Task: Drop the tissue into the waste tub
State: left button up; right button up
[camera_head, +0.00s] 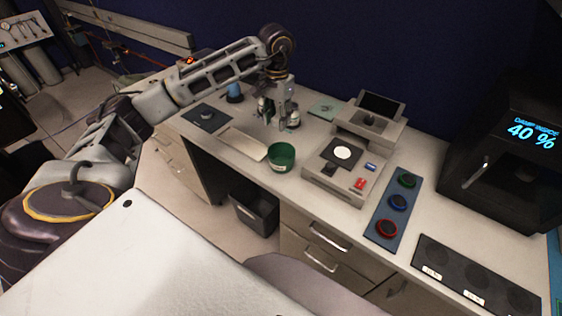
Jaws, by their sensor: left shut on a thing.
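My left gripper (278,116) reaches down over the back of the bench, behind the green tub. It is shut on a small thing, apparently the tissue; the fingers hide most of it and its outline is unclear. A round green tub (282,164) with a pale label, apparently the waste tub, stands open on the bench near its front edge. The gripper is behind the tub, not over its opening. My right gripper is not in view.
A flat pale tray (243,144) lies left of the tub, and a dark pad (206,117) lies beyond it. A grey instrument (338,170) stands close on the right. A pale green square (325,108) lies behind. A dark bin (255,211) is on the floor below.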

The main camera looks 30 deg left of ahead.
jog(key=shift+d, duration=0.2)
pick_arm(q)
jog(key=shift+a+m, duration=0.15)
jog(key=shift+m, duration=0.25)
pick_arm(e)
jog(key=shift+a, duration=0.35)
pick_arm(q)
jog(key=shift+f, duration=0.1)
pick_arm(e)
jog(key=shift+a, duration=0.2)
pick_arm(q)
jog(key=shift+f, duration=0.15)
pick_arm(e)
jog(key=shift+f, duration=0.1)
pick_arm(q)
jog(key=shift+f+b, duration=1.6)
jog(key=shift+f, duration=1.2)
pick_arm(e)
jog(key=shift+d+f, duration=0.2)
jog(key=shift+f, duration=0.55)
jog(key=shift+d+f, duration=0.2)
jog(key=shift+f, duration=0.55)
